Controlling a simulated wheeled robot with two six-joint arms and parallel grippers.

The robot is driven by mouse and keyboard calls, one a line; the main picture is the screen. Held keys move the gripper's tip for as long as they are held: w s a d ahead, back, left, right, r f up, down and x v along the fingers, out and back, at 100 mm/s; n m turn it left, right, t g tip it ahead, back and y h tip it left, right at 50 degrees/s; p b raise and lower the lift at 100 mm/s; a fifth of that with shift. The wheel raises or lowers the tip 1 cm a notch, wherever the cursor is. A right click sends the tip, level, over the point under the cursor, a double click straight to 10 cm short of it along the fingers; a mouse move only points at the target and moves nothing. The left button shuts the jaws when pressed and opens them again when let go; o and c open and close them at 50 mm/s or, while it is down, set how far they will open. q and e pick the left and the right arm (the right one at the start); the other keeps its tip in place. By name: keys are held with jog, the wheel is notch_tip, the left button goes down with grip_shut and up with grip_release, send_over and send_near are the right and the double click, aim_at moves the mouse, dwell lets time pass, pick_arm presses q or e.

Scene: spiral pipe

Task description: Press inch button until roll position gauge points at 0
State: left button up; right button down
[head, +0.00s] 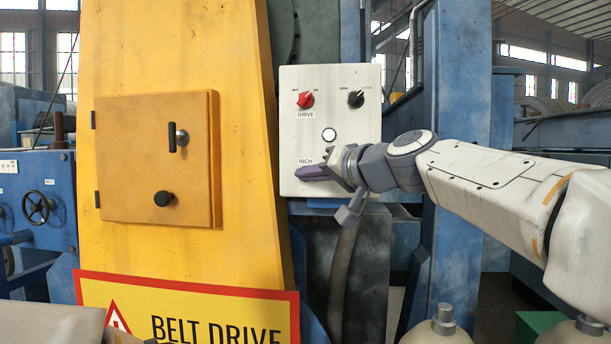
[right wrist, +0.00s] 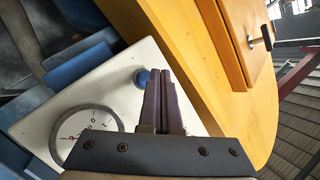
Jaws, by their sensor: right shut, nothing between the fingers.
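The white control panel (head: 352,133) carries a label reading INCH above my right gripper. My right gripper (head: 312,171) is shut and empty, its purple fingers in front of the panel just below that label. In the right wrist view a round blue button (right wrist: 141,77) sits on the panel beside my closed fingertips (right wrist: 160,75); I cannot tell whether they touch. The round gauge (right wrist: 87,136) has a red needle pointing left in that view; its digits are too small to read surely. In the head view the button and gauge are hidden. My left gripper is not seen.
The panel also has a red DRIVE knob (head: 305,100), a black knob (head: 355,99) and a round white light or button (head: 329,135). A yellow machine housing (head: 240,190) stands close left of it. A blue column (head: 455,110) rises at the right.

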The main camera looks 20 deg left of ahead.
jog(key=shift+w, duration=0.15)
jog(key=shift+w, duration=0.25)
jog(key=shift+w+a, duration=0.15)
jog(key=shift+w, duration=0.25)
dwell(0.8)
dwell(0.3)
jog(key=shift+s+d+b, duration=0.2)
jog(key=shift+s+b, duration=0.25)
jog(key=shift+s, duration=0.3)
jog(key=shift+s, duration=0.1)
jog(key=s+b, duration=0.1)
jog(key=s, duration=0.1)
jog(key=s+d+b, duration=0.1)
jog(key=s, duration=0.1)
jog(key=shift+s, duration=0.4)
